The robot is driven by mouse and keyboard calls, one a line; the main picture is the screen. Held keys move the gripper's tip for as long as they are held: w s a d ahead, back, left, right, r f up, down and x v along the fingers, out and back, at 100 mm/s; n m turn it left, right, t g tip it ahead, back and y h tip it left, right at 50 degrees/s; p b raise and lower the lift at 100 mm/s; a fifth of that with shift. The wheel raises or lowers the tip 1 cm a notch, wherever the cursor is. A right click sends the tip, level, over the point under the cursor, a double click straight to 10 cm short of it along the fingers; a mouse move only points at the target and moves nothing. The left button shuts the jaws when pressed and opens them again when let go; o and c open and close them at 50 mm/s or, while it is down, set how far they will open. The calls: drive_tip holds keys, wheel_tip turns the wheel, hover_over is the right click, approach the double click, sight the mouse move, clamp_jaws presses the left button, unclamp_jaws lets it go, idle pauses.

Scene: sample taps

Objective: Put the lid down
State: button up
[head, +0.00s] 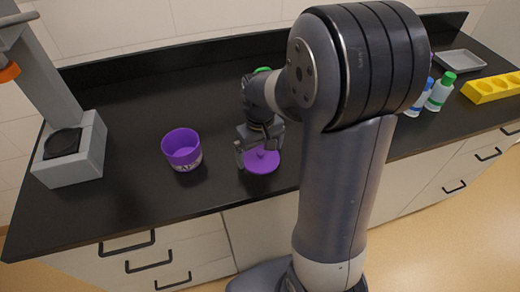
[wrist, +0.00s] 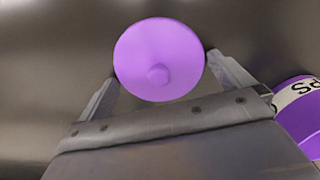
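The purple lid (head: 262,162) lies flat on the black counter near its front edge, knob up. In the wrist view the round lid (wrist: 158,50) shows whole between my fingers, its knob towards the lower middle. My gripper (head: 260,147) is just above the lid, pointing down. In the wrist view the fingers of my gripper (wrist: 160,68) are spread wide, one at each side of the lid's rim and away from the knob. A purple open-topped container (head: 182,150) with a white label band stands to the left of the lid; its side shows at the right in the wrist view (wrist: 298,100).
A grey stand (head: 75,155) with a dark round plate is at the left. Two bottles with blue and green caps (head: 438,90), a yellow holder (head: 492,88) and a grey tray (head: 460,61) are at the right. The counter behind the container is clear.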

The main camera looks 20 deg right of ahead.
sight(260, 152)
drive_tip(key=shift+r, duration=0.1)
wheel_tip(260, 152, up, 12)
drive_tip(key=shift+p, duration=0.3)
idle(0.4)
wheel_tip(260, 152, down, 12)
drive_tip(key=shift+f+b, duration=0.25)
drive_tip(key=shift+b, duration=0.05)
wheel_tip(260, 152, up, 2)
drive_tip(key=shift+r, duration=0.8)
drive_tip(key=shift+f, duration=0.1)
